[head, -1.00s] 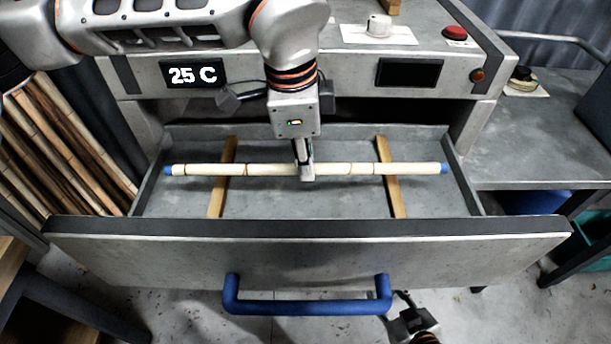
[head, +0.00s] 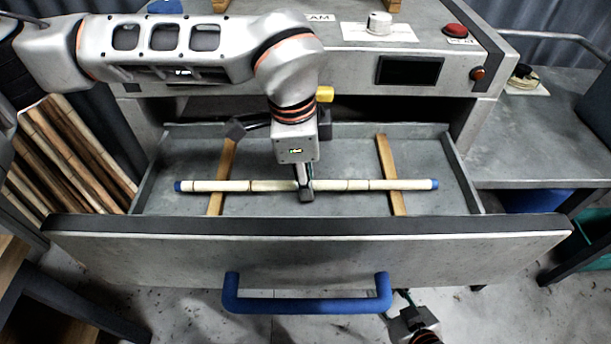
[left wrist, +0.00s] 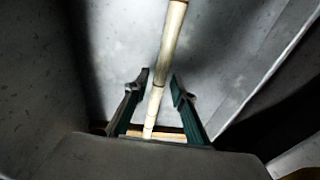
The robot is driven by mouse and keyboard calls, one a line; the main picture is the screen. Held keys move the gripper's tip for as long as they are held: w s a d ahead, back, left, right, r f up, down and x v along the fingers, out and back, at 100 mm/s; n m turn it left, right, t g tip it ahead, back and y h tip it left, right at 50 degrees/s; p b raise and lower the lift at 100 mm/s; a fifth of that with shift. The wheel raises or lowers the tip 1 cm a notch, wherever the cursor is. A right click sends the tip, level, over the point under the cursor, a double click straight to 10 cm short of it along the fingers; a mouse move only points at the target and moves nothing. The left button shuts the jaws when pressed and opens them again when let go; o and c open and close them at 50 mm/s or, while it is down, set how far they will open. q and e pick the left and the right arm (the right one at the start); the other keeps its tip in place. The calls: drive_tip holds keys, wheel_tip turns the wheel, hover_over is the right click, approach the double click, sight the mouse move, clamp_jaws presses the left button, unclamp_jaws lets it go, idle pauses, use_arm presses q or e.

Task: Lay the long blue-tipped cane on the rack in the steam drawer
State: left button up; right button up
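The long pale cane (head: 347,185) with blue tips lies level across the two wooden slats of the rack (head: 384,152) (head: 228,156) in the pulled-out steam drawer (head: 300,146). It appears to rest on them. My left gripper (head: 305,192) reaches down at the cane's middle. In the left wrist view, the left gripper's fingertips (left wrist: 162,83) stand on either side of the cane (left wrist: 172,35), with a narrow gap beside it, so the gripper looks open around it. My right gripper (head: 407,312) is low, below the drawer's front; its finger opening is unclear.
The drawer's front panel (head: 300,250) carries a blue handle (head: 305,306). Above are a dark display (head: 410,71), a knob (head: 379,22) and a red button (head: 455,31). Bundled canes (head: 60,155) stand at left. A grey side table (head: 560,140) is at right.

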sight(299, 201)
idle(0.3)
use_arm(q)
drive_tip(key=shift+r, duration=0.55)
wheel_tip(299, 201, up, 11)
drive_tip(key=s+a, duration=0.1)
drive_tip(key=shift+b, duration=0.35)
drive_tip(key=shift+a+r, duration=0.1)
